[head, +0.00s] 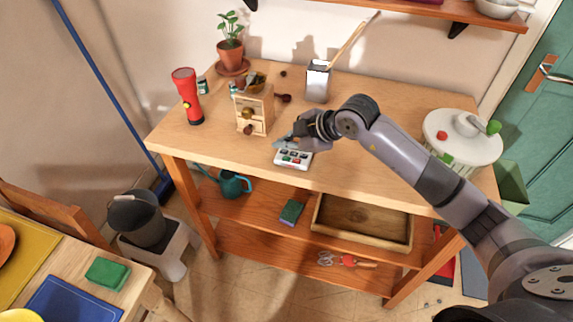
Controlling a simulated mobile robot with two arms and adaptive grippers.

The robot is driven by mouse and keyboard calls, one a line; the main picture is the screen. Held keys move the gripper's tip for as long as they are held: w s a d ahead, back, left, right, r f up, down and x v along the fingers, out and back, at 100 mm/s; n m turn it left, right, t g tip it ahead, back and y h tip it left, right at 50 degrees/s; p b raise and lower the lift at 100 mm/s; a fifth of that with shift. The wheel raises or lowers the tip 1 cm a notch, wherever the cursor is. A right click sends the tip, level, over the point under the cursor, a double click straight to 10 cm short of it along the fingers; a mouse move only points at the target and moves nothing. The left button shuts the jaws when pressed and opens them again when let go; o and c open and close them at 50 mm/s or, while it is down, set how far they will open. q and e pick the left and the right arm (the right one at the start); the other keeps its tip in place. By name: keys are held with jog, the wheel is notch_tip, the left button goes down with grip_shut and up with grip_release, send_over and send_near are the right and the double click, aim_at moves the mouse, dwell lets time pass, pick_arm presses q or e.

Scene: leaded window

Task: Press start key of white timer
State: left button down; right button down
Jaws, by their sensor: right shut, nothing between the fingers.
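The white timer (293,157) lies on the wooden table near its front edge, with several small coloured keys on its upper face. My right gripper (287,141) is shut and empty. It hangs over the far edge of the timer, and its fingertips hide part of the timer's back. I cannot tell whether the fingertips touch it. Which key is the start key is too small to read. My left gripper does not show.
A small wooden grinder (255,112) and a red torch (187,97) stand left of the timer. A metal holder (318,82) stands behind, and a round white lid (462,137) lies to the right. A potted plant (230,52) is at the back.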

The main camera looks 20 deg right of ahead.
aim_at(285, 161)
jog(key=shift+f+b, duration=0.35)
jog(key=shift+f, duration=0.65)
jog(key=shift+f, duration=0.1)
dwell(0.6)
jog(key=shift+f, duration=0.3)
jog(key=shift+f+b, duration=0.3)
jog(key=shift+f, duration=0.05)
dwell(0.5)
jog(key=shift+r, duration=0.1)
jog(key=shift+r+p, duration=0.65)
jog(key=shift+p, duration=0.1)
jog(key=shift+r, duration=0.15)
notch_tip(285, 161, up, 5)
jog(key=p, duration=0.4)
